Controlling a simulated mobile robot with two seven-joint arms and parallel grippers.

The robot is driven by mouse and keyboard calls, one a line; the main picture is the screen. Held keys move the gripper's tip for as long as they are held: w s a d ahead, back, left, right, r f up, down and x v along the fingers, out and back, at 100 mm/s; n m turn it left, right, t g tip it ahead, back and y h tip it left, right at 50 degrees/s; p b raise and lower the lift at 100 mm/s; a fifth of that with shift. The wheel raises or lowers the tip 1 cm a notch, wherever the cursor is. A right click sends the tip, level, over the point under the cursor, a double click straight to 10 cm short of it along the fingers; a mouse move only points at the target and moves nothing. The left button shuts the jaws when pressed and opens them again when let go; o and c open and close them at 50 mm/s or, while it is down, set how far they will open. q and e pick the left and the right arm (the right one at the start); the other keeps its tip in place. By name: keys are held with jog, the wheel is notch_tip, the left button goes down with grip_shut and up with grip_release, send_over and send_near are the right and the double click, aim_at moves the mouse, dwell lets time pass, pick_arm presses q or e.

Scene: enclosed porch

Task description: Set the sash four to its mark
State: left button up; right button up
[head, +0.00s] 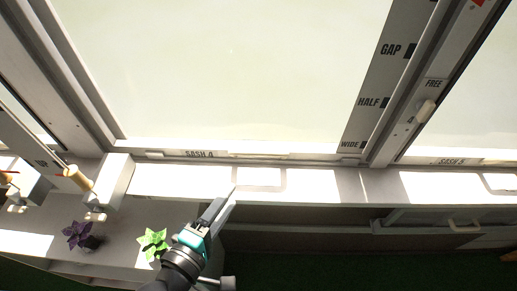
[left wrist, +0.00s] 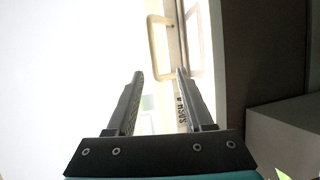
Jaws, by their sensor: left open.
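Sash four (head: 230,75) is the large pale pane in the middle of the head view, with "SASH 4" on its bottom rail (head: 199,154). Its pale U-shaped handle (head: 262,187) stands out from the rail; the handle also shows in the left wrist view (left wrist: 153,48). A scale plate (head: 371,90) along the right side bears GAP, HALF and WIDE with dark marks. The bottom rail lies near WIDE.
A purple plant (head: 78,235) and a green plant (head: 153,241) stand on the ledge, the green one close to my left arm. A knob (head: 425,110) sits below "FREE" on the right post. A lever (head: 78,178) is at left. Sash five (head: 470,100) is at right.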

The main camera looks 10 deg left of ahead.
aim_at(257, 155)
pick_arm(q)
jog(key=x, duration=0.5)
jog(key=r+x, duration=0.1)
jog(key=x, duration=0.9)
jog(key=shift+w+d+r, duration=0.15)
jog(key=shift+w+r, duration=0.05)
jog(key=shift+r, duration=0.2)
jog(key=shift+c, duration=0.4)
grip_shut()
dwell(0.6)
